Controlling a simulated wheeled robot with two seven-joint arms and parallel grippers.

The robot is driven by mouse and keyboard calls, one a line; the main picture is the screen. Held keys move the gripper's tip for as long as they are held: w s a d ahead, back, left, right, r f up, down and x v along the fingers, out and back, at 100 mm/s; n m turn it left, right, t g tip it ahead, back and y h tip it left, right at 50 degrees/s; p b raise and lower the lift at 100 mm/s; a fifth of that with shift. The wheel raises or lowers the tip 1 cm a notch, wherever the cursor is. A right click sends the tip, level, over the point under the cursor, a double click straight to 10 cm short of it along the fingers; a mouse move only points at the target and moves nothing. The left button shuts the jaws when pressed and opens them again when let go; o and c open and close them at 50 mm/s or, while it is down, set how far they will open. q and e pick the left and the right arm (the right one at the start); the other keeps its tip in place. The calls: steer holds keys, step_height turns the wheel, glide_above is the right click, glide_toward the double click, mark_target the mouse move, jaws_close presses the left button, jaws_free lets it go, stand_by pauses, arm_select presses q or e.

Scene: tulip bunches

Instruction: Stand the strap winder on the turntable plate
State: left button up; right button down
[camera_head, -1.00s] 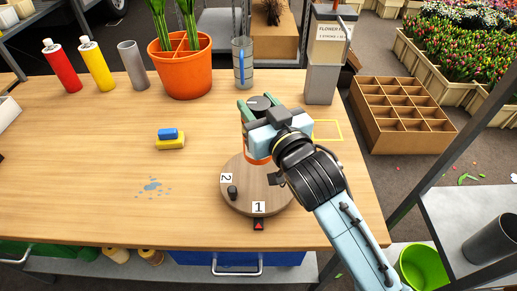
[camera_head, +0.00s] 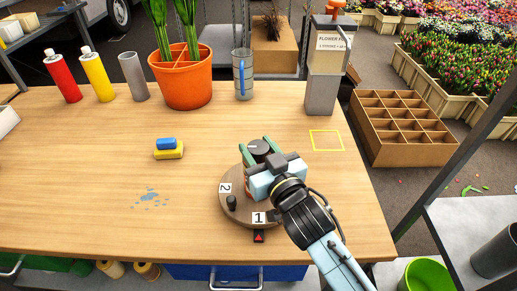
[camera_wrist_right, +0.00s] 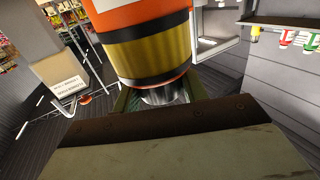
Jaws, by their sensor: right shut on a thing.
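The strap winder (camera_head: 259,146) shows its dark round top in the head view. In the right wrist view its side (camera_wrist_right: 150,55) is a cylinder with orange, yellow and black bands. My right gripper (camera_head: 258,152) is shut on it, with green fingers on either side. It is upright over the back part of the turntable plate (camera_head: 240,213), a round wooden disc with labels 1 and 2 and a dark knob (camera_head: 231,202). My gripper hides the winder's bottom, so I cannot tell whether it touches the plate. My left gripper is out of view.
A blue and yellow sponge (camera_head: 168,150) and a water patch (camera_head: 150,198) lie left of the plate. A yellow outlined square (camera_head: 327,140) is on the right. An orange pot (camera_head: 185,85), glass cylinder (camera_head: 243,75) and grey dispenser (camera_head: 322,85) stand at the back.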

steer(key=shift+f, duration=0.1)
steer(key=c, duration=0.8)
jaws_free()
steer(key=v, duration=1.2)
steer(key=shift+p, duration=0.4)
